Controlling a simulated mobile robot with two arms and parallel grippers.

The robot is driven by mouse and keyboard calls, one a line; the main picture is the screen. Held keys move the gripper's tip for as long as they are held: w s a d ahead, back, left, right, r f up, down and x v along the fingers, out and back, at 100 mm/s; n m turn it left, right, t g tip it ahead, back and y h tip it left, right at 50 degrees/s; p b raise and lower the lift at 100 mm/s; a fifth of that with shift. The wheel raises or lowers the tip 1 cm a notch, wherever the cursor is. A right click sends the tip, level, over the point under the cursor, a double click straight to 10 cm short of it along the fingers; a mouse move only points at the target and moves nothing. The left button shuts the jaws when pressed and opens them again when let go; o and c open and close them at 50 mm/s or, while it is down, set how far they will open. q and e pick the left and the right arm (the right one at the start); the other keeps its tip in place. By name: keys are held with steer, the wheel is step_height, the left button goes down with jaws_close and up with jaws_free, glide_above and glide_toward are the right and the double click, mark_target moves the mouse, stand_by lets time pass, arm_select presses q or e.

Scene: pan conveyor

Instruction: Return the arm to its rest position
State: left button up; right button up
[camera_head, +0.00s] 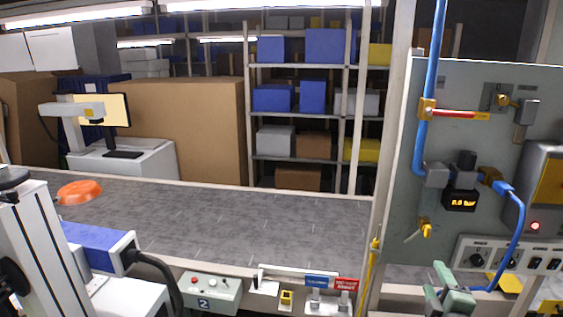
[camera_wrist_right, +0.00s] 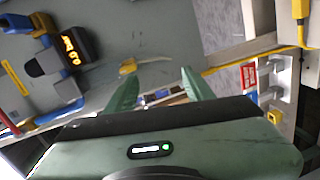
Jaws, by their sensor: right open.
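My right gripper (camera_head: 446,292) is at the bottom right of the head view, in front of the grey control panel (camera_head: 465,120). Its two green fingers are apart with nothing between them. In the right wrist view the open gripper (camera_wrist_right: 157,78) points toward the panel, and a yellow lever (camera_wrist_right: 128,66) shows near one fingertip; I cannot tell how far apart they are. My left gripper is not in view.
The panel carries a blue pipe (camera_head: 433,95), a red-handled valve (camera_head: 460,114) and a gauge reading 0.0 bar (camera_head: 460,202). A yellow-marked post (camera_head: 371,275) stands left of the gripper.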

steer(key=s+a+f+m+g+y, duration=0.1)
steer(key=s+a+f+m+g, duration=0.55)
steer(key=s+f, duration=0.6)
steer(key=s+a+f+m+g+y, duration=0.2)
steer(key=s+a+f+g, duration=0.15)
steer(key=s+a, duration=0.4)
steer(key=s+a+f+m+g+y, duration=0.25)
steer(key=s+a+f, duration=0.2)
steer(key=s, duration=0.55)
step_height(320, 180, down, 28)
steer(key=b, duration=0.5)
steer(key=s+d+f+g+b, duration=0.1)
steer(key=s+f+b, duration=0.1)
steer(key=s+f, duration=0.7)
steer(key=s+d+f+g+b, duration=0.1)
steer(key=s+d+f+b, duration=0.1)
steer(key=s+f, duration=0.7)
step_height(320, 180, down, 5)
steer(key=shift+h+b, duration=0.45)
